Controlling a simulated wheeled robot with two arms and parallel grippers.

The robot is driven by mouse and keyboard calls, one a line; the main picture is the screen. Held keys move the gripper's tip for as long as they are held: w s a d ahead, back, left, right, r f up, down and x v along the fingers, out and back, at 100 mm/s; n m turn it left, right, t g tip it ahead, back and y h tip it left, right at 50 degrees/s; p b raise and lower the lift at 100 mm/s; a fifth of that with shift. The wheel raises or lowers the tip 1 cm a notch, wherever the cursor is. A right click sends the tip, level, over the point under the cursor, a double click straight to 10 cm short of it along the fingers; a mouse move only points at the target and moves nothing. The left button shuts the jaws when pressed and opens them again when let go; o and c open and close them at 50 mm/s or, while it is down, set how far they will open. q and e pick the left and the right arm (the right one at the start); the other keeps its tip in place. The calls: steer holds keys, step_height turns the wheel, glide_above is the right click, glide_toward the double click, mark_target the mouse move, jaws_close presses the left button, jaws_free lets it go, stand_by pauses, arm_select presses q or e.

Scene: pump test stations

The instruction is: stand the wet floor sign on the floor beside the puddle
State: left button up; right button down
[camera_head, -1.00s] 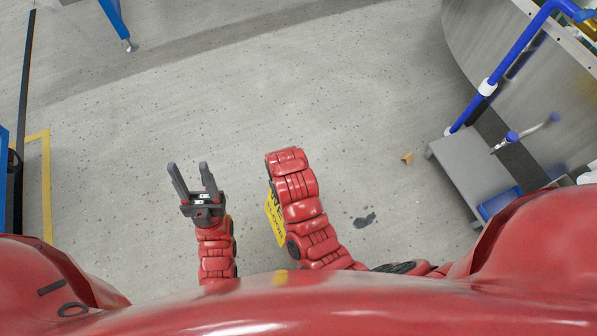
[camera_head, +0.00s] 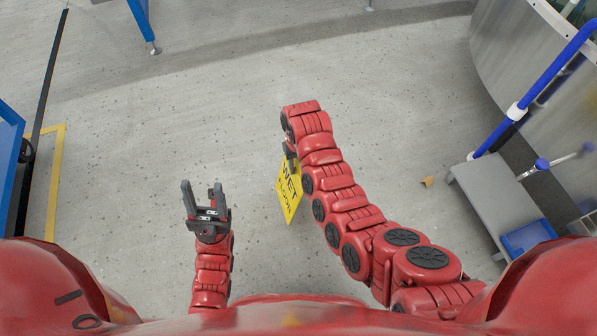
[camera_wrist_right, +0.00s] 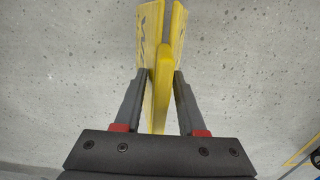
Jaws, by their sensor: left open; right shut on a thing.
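The yellow wet floor sign (camera_head: 289,192) hangs from my right gripper (camera_head: 289,150), left of the right arm in the head view; its lettering faces up toward the camera. The right wrist view shows the right gripper (camera_wrist_right: 160,78) shut on the sign's yellow top part (camera_wrist_right: 162,50), with its two panels close together. Whether the sign's lower edge touches the floor I cannot tell. My left gripper (camera_head: 201,188) is open and empty, to the left of the sign. The puddle is not visible now; my right arm covers that part of the floor.
A grey step platform (camera_head: 490,200) with a blue tray (camera_head: 527,237) and blue rail (camera_head: 540,85) stands at the right, beside a large round metal tank (camera_head: 515,60). The middle floor (camera_head: 220,110) is clear.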

steer(key=shift+w+f, duration=0.2)
step_height(320, 180, down, 3)
steer(key=shift+f+b, duration=0.15)
steer(key=shift+b, duration=1.05)
steer(key=shift+c, duration=2.4)
jaws_free()
